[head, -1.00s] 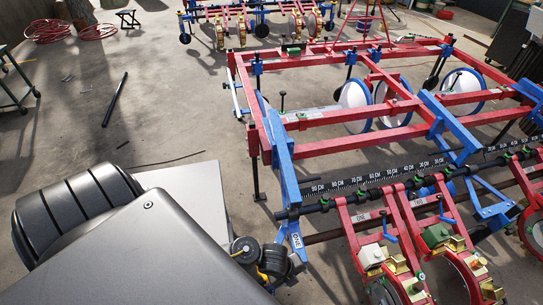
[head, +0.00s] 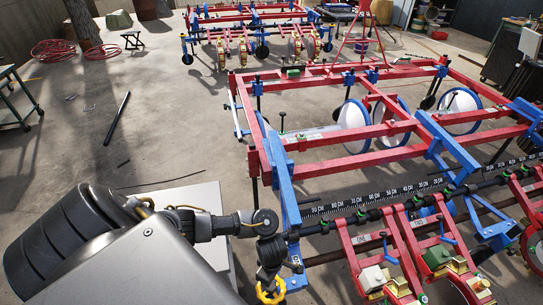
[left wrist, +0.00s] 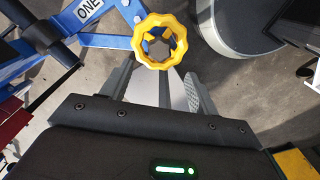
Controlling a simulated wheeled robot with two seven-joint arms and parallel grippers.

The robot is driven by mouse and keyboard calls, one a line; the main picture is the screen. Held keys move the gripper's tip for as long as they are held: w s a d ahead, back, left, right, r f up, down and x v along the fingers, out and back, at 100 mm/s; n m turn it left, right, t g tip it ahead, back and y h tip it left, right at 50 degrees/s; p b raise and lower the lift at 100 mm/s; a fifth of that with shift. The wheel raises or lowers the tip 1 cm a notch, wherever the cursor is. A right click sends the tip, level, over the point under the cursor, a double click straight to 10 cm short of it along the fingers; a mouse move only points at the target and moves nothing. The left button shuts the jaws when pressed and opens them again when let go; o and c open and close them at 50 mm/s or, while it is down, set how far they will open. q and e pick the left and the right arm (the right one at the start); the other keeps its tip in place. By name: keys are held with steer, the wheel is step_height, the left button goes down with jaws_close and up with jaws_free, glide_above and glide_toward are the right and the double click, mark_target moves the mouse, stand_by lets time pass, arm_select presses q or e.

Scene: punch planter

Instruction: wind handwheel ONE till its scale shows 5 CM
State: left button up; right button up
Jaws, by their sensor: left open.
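The yellow handwheel (left wrist: 160,41) has a lobed rim and is just ahead of my left gripper (left wrist: 161,72) in the left wrist view. A blue bracket beside it bears a plate reading ONE (left wrist: 88,9). My left gripper is open, its fingers apart on either side below the wheel, with no grip on it visible. In the head view the yellow wheel (head: 279,294) shows at the bottom edge, below my left wrist and near the blue bracket's plate (head: 297,263). No depth scale for this wheel is readable. My right gripper is out of view.
The red and blue planter frame (head: 340,138) fills the right side, with a black centimetre ruler (head: 375,197) along its bar. Row units with a white box (head: 373,278) stand close to the right. Open concrete floor (head: 150,150) lies to the left.

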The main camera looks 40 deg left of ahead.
mark_target(272, 287)
arm_select(q)
step_height(272, 287, down, 9)
steer(key=shift+f+b, duration=0.15)
steer(key=shift+b, duration=1)
steer(key=c, duration=1)
